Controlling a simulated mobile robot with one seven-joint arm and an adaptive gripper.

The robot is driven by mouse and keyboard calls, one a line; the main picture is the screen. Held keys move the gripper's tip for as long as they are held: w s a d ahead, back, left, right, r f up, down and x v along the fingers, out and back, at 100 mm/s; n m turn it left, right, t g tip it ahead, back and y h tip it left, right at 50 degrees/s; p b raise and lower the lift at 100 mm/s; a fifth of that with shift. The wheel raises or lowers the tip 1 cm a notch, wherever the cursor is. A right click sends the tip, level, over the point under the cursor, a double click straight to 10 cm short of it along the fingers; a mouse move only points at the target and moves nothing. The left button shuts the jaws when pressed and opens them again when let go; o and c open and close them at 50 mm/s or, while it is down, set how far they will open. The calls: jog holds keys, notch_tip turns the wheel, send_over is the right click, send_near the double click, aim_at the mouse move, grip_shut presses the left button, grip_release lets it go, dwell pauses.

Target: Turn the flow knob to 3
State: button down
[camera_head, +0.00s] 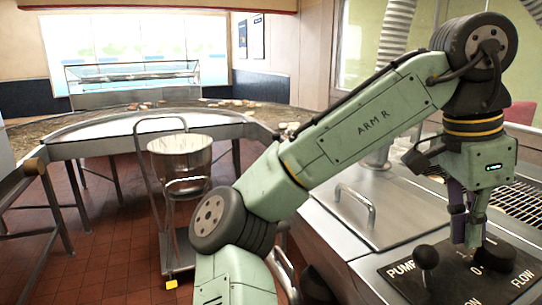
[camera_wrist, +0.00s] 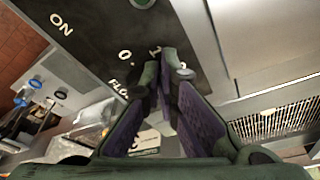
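The dark control panel (camera_head: 460,284) is at the lower right of the head view, with PUMP, ON, 0 and FLOW markings. A dark rounded knob (camera_head: 497,253) sits on it near the FLOW label (camera_head: 522,278). My gripper (camera_head: 468,243) points down at the panel, just left of this knob. In the wrist view, the fingertips (camera_wrist: 159,72) are close together over the panel (camera_wrist: 95,38), beside the 0 and a partly covered mark like a 1. The fingers hide what lies between them, so a hold on the knob cannot be told. The number 3 is not readable.
A black ball-topped lever (camera_head: 427,258) stands on the panel near the PUMP label. A metal lid with a handle (camera_head: 357,207) lies behind it, and a wire grate (camera_head: 520,200) is to the right. A bucket (camera_head: 181,158) on a trolley stands at the left-centre.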

jog(key=shift+w+a, duration=0.1)
dwell(0.3)
jog(key=shift+w+a, duration=0.1)
jog(key=shift+a, duration=0.1)
notch_tip(320, 180, up, 6)
dwell(0.4)
